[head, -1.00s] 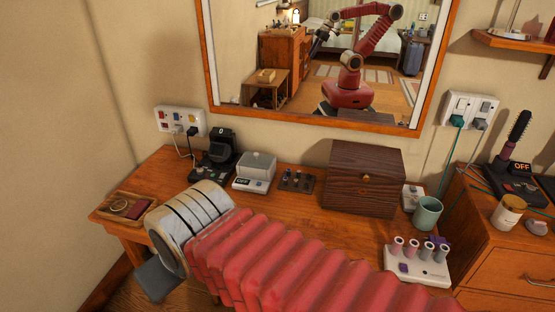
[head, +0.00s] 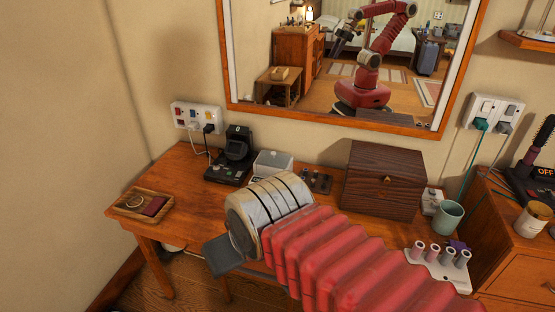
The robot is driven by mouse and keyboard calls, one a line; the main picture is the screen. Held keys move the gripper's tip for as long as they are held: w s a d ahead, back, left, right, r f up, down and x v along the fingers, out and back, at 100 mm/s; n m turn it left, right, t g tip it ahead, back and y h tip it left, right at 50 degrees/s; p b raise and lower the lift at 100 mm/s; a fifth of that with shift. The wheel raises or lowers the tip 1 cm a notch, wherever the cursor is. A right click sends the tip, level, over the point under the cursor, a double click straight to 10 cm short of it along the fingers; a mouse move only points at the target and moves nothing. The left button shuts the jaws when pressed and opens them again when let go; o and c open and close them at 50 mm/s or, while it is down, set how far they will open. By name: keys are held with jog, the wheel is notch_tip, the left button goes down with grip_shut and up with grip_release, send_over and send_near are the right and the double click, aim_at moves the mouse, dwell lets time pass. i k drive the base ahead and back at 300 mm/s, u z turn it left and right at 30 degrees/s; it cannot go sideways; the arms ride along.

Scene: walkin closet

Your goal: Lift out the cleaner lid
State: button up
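The cleaner (head: 258,178) is a small pale box on the wooden dressing table, against the wall side. Its grey lid (head: 273,162) sits on top; a small knob shows on it. My arm's pale ribbed joint hides most of the cleaner's front. My arm crosses the table from the lower right, its grey end part left of the cleaner, over the table's front edge. My gripper shows only small and dark in the mirror (head: 341,44), held up and angled down; its fingers are too small to judge.
A black watch stand (head: 236,150) is left of the cleaner, and a dark wooden box (head: 383,181) is to the right. A wooden tray (head: 130,211) lies at the left end. A green cup (head: 449,217) and a vial rack (head: 432,266) stand at right. The table's left middle is clear.

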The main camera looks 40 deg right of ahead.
aim_at(269, 158)
jog(key=u, duration=0.05)
jog(key=i, duration=1)
jog(key=z, duration=0.05)
